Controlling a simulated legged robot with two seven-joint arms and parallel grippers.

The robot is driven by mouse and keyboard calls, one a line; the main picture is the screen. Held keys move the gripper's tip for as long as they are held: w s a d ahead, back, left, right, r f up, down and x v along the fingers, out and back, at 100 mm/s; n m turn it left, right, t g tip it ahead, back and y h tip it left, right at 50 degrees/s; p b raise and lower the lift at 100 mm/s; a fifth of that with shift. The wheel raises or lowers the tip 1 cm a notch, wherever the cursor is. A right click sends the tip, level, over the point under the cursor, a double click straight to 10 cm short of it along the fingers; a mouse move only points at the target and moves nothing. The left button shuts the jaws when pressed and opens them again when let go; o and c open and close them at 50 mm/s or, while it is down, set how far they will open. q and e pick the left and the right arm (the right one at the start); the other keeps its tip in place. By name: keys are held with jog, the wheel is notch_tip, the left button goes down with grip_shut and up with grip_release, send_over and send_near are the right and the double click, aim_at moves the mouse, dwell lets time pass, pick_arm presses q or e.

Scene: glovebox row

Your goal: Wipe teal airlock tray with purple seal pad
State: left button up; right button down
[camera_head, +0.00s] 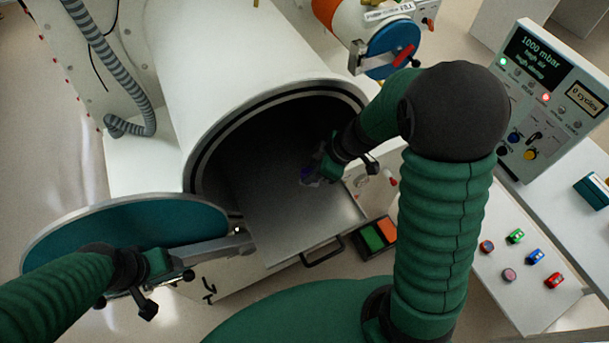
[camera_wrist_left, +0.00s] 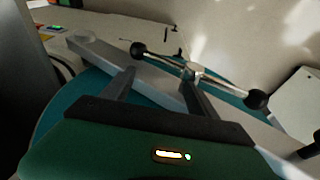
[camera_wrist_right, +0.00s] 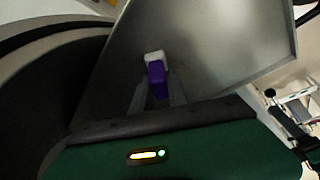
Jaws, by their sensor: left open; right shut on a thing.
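The purple seal pad (camera_head: 308,176), with a white part at its far end, is in my right gripper (camera_head: 320,166). The right wrist view shows the purple pad (camera_wrist_right: 157,80) between the fingers (camera_wrist_right: 157,94). The airlock tray (camera_head: 295,218) is a flat grey metal plate reaching out of the round chamber mouth; it also shows in the right wrist view (camera_wrist_right: 215,50). The pad is over the tray; whether it touches is unclear. My left gripper (camera_head: 185,272) is open at the teal door (camera_head: 75,238), near a black-knobbed handle bar (camera_wrist_left: 225,84).
The white airlock chamber (camera_head: 235,60) surrounds the tray's inner end. A dark handle (camera_head: 322,252) is at the tray's front edge. A control panel (camera_head: 545,100) stands at right. Green and orange pads (camera_head: 374,238) and several small coloured blocks lie to the right.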

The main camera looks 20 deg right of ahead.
jog(key=shift+f, duration=0.1)
jog(key=shift+a+f+b, duration=0.1)
jog(key=shift+a+b, duration=0.7)
jog(key=shift+a, duration=0.15)
jog(key=shift+s+a+b, duration=0.15)
jog(key=shift+a+b, duration=0.2)
jog(key=shift+a, duration=0.75)
jog(key=shift+a+b, duration=0.45)
jog(key=shift+a, duration=1.55)
jog(key=shift+d+r, duration=0.1)
jog(key=shift+r, duration=0.25)
notch_tip(320, 180, up, 6)
jog(key=p, duration=0.3)
jog(key=shift+f, duration=0.15)
